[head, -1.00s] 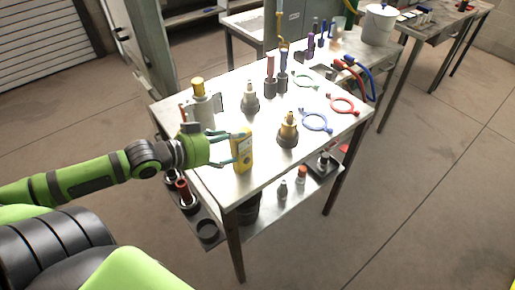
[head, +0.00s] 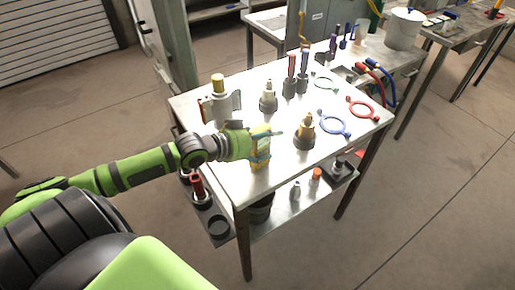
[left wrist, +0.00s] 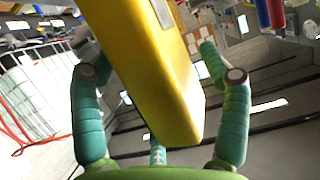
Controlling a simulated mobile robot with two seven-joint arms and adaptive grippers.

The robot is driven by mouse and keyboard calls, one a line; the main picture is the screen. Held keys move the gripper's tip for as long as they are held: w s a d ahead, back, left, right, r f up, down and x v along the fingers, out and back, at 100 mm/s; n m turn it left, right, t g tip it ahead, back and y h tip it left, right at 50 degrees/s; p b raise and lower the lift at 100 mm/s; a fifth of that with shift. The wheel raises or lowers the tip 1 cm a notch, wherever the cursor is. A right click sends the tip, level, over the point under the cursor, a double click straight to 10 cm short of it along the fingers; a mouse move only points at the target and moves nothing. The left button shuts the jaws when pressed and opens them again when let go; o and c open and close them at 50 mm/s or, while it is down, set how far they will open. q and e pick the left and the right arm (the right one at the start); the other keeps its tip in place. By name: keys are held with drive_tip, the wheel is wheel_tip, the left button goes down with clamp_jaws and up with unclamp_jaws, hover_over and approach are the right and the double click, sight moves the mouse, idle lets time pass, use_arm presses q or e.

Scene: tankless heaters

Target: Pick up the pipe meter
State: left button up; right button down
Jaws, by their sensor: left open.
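The pipe meter, a yellow block-shaped device (head: 260,158), stands upright on the near left corner of the metal table (head: 285,170). My left gripper (head: 266,146) reaches in from the left with its teal fingers around the meter's upper part. In the left wrist view the yellow meter (left wrist: 150,75) fills the space between the spread fingers of the left gripper (left wrist: 152,62). Gaps show between the meter and the side fingers, so the gripper is open. The wrist hides part of the meter's left side in the head view. My right gripper is not in view.
A grey cylinder with a yellow top (head: 218,100) stands close behind my left wrist. A brass-topped fitting (head: 305,132) stands right of the meter. The tabletop between the meter and the near right edge is clear.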

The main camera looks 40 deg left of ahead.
use_arm(q)
drive_tip(key=shift+w+f, duration=0.1)
drive_tip(key=shift+w, duration=0.05)
drive_tip(key=c, duration=1.4)
drive_tip(key=shift+c, duration=0.2)
drive_tip(key=shift+r, duration=0.2)
